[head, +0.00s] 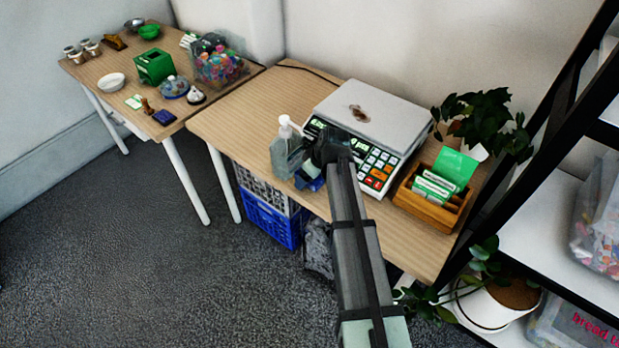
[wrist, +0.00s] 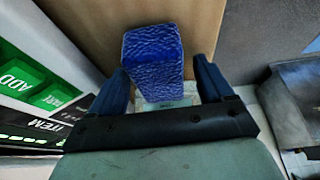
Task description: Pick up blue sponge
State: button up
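The blue sponge (wrist: 153,52) has a rough, textured face and a paler lower part. It lies between the two fingers of my gripper (wrist: 162,88) in the wrist view. The fingers stand apart on either side of it, with a clear gap at the right finger; whether the left finger touches it I cannot tell. In the head view my gripper (head: 322,158) is over the front edge of the table, and a bit of the blue sponge (head: 313,183) shows below it, mostly hidden by my arm.
A soap dispenser (head: 285,155) stands close on the left of my gripper. A scale (head: 372,118) with a keypad is right behind it. A wooden box (head: 428,206) with green-and-white packets sits to the right. The table (head: 240,112) is bare left of the dispenser.

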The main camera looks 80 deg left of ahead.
jog(key=c, duration=1)
jog(key=shift+r, duration=0.1)
jog(key=shift+w+d+r, duration=0.15)
jog(key=shift+d+r, duration=0.05)
jog(key=shift+r, duration=0.05)
notch_tip(320, 180, up, 6)
jog(key=shift+r, duration=0.2)
jog(key=w+d, duration=1.3)
jog(key=w, duration=0.1)
jog(key=shift+d, duration=0.4)
